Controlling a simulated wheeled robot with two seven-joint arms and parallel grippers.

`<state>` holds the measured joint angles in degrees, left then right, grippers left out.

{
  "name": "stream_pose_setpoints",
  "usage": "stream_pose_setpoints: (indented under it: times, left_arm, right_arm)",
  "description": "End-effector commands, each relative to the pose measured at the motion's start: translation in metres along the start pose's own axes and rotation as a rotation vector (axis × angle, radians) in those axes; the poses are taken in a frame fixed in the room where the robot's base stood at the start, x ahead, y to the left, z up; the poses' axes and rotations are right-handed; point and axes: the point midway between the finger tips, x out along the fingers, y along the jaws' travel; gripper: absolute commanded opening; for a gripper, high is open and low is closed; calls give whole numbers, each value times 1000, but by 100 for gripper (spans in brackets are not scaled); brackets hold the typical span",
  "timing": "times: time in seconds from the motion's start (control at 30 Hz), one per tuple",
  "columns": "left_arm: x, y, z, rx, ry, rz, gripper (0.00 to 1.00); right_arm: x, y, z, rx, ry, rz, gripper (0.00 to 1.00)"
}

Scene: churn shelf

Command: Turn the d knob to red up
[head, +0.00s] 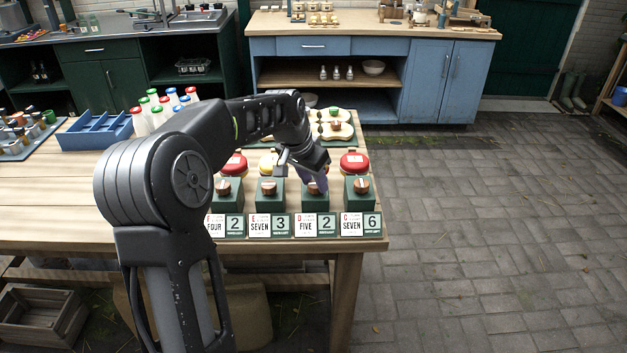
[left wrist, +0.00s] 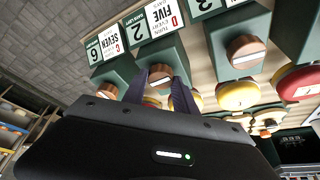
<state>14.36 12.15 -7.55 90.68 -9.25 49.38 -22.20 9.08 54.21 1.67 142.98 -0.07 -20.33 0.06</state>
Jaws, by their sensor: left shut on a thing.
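The d knob (left wrist: 159,73) is a round wooden knob on a dark green box, above a card reading "D FIVE" (head: 306,226) and a tile with a 2. My left gripper (head: 318,183) comes down over it from behind and hides most of it in the head view. In the left wrist view its two dark fingers (left wrist: 160,84) stand on either side of the knob, shut on it. A pale mark shows on the knob between the fingers; I cannot tell its exact angle. My right gripper is not in view.
Similar knobs stand close on both sides: the E knob (head: 268,187) to the left and the C knob (head: 361,185) to the right. Red (head: 355,162) and yellow (head: 268,161) domes sit behind the boxes. A blue crate (head: 95,131) and capped bottles stand at left.

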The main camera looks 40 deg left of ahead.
Motion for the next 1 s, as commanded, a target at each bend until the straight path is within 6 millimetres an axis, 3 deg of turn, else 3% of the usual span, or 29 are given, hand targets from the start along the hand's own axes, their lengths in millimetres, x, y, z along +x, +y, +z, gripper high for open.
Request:
stream_pose_setpoints:
  times: [1.0]
  left_arm:
    - [2,6,-3,-832,3,-347,0]
  right_arm:
    - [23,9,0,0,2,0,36]
